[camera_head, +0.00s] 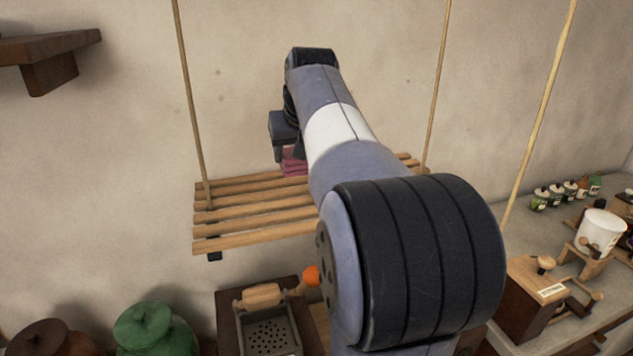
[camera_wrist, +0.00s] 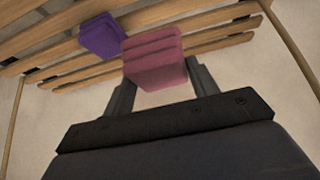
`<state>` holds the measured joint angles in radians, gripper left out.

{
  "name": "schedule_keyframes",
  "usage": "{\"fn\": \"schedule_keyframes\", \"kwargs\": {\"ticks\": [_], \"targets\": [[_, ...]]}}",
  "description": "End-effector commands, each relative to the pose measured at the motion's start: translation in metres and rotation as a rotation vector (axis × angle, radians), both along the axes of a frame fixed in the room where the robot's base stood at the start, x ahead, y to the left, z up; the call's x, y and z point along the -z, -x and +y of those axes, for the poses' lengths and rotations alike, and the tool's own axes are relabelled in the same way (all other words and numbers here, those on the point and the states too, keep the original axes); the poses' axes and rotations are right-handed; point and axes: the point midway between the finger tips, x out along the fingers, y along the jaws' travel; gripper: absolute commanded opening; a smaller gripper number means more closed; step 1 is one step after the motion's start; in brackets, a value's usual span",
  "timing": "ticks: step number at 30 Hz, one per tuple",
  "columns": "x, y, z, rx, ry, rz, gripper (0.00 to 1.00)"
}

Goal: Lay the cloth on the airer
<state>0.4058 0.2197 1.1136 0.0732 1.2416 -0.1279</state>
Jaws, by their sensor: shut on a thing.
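A folded pink cloth (camera_wrist: 155,58) is held between the two fingers of my gripper (camera_wrist: 156,82) in the wrist view. Part of the cloth also shows in the head view (camera_head: 293,160), below my gripper (camera_head: 287,140) at the back of the airer. The airer (camera_head: 255,212) is a hanging rack of wooden slats on ropes; its slats also show in the wrist view (camera_wrist: 212,42). I cannot tell whether the pink cloth touches the slats. A folded purple cloth (camera_wrist: 102,36) is at the slats beside the pink one; my arm hides it in the head view.
The front left slats are bare. Below the airer are a wooden box with a grater-like top (camera_head: 268,335) and a green lidded pot (camera_head: 150,330). A shelf (camera_head: 50,48) juts out at upper left. A counter with a white container (camera_head: 600,232) and small jars is at right.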

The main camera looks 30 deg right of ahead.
Motion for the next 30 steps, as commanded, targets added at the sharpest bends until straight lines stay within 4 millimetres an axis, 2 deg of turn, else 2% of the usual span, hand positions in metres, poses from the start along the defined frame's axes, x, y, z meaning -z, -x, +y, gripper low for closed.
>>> {"fn": "schedule_keyframes", "kwargs": {"ticks": [9, 14, 21, 30], "targets": [[0.047, 0.001, 0.0, 0.0, -0.001, 0.002, 0.31], [0.062, 0.0, 0.0, 0.0, 0.0, 0.001, 0.31], [0.095, 0.001, 0.0, 0.0, -0.001, 0.003, 0.31], [0.099, 0.0, 0.0, 0.0, 0.0, -0.001, 0.31]]}}
